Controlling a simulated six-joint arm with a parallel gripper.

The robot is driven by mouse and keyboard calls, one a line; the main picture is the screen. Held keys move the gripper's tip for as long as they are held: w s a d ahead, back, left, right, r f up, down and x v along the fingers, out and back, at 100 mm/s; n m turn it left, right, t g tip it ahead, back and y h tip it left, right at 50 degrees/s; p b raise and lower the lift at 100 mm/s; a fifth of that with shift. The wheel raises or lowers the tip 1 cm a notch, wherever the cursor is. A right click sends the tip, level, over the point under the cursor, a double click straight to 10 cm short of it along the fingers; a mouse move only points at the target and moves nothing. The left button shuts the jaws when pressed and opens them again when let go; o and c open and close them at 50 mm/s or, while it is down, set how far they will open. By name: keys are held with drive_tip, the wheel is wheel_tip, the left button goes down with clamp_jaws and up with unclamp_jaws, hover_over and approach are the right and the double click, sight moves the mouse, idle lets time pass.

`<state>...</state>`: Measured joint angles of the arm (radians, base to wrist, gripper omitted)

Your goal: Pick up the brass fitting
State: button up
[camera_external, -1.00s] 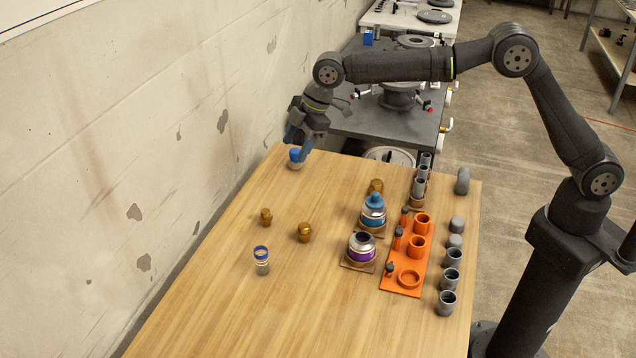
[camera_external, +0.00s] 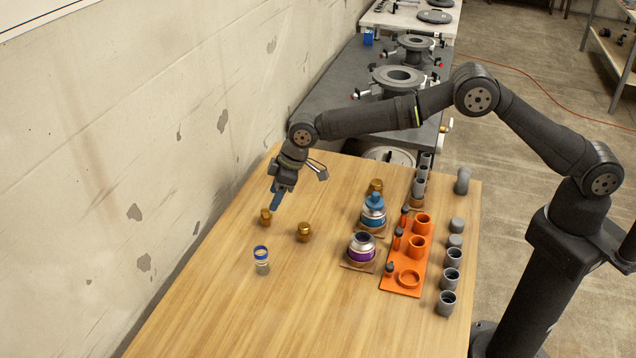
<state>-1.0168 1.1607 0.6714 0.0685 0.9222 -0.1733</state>
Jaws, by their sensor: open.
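Several small brass fittings stand on the wooden table. One brass fitting (camera_external: 265,218) is at the left, a second brass fitting (camera_external: 304,233) is to its right and slightly nearer the camera, and a third brass fitting (camera_external: 376,186) is behind the blue can. My gripper (camera_external: 275,208) is open, with its blue fingers pointing down just above and beside the leftmost fitting. The fingers overlap that fitting's top edge in the picture; I cannot tell whether they touch it. Nothing shows between the fingers.
A blue-banded jar (camera_external: 262,262) stands nearer the camera. A blue can (camera_external: 373,215) and a purple can (camera_external: 361,249) stand right of centre. An orange tray (camera_external: 401,283) holds orange and dark parts, with grey pipe pieces (camera_external: 447,303) along the right. The table's front left is clear.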

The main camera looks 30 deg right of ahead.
sight(267, 210)
drive_tip(key=shift+x, duration=3.85)
drive_tip(key=shift+a, duration=0.2)
drive_tip(key=shift+r, duration=0.1)
drive_tip(key=c, duration=1.1)
drive_tip(key=shift+c, duration=0.2)
